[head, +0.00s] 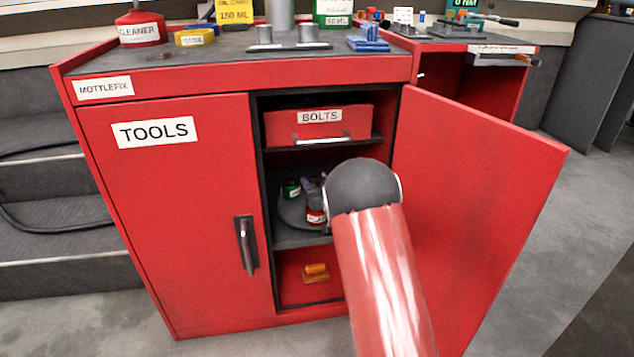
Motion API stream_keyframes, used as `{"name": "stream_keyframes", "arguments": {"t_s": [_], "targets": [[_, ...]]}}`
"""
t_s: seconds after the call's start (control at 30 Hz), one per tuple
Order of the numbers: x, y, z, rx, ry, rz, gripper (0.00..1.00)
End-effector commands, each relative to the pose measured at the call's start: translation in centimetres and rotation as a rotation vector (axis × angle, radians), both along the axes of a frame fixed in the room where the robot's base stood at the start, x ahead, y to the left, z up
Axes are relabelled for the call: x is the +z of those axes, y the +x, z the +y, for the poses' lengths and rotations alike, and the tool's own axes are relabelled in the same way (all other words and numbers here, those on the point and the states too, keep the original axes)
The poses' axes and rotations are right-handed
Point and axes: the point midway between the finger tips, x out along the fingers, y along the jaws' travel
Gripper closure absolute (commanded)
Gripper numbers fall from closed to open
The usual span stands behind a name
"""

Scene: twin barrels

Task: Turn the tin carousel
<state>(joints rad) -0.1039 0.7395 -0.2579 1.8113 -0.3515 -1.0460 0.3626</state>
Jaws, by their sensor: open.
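The tin carousel (291,213) is a grey round plate on the middle shelf inside the open right half of the red cabinet. A small green tin (290,188) and a red tin with a white label (315,216) stand on it. A greyish-purple shape beside them is too small to make out. My red arm with its dark round joint reaches up in front of the shelf and hides the carousel's right part. My gripper is hidden beyond that joint, so I cannot tell whether it touches the carousel.
The right door (470,190) stands wide open; the TOOLS door (170,220) is shut. A BOLTS drawer (320,128) sits above the carousel's shelf. An orange-handled item (316,271) lies in the bottom compartment. The cabinet top (240,62) holds bottles, tins and blue parts.

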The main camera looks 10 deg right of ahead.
Motion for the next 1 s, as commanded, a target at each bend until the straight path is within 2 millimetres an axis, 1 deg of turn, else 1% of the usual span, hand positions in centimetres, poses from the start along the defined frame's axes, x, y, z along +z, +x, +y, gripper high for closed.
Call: {"name": "stream_keyframes", "arguments": {"t_s": [0.03,0.3,0.4,0.57,0.8,1.0], "targets": [[0.01,-0.01,-0.01,0.000,0.000,0.000,0.54],[0.01,-0.03,-0.02,0.000,0.000,0.000,0.89],[0.01,-0.03,-0.02,0.000,0.000,0.000,1.00],[0.01,-0.01,-0.08,0.004,0.000,0.000,1.00],[-0.02,0.12,-0.44,0.101,0.000,-0.001,1.00],[-0.03,0.08,-0.35,0.134,0.001,0.001,1.00]]}}
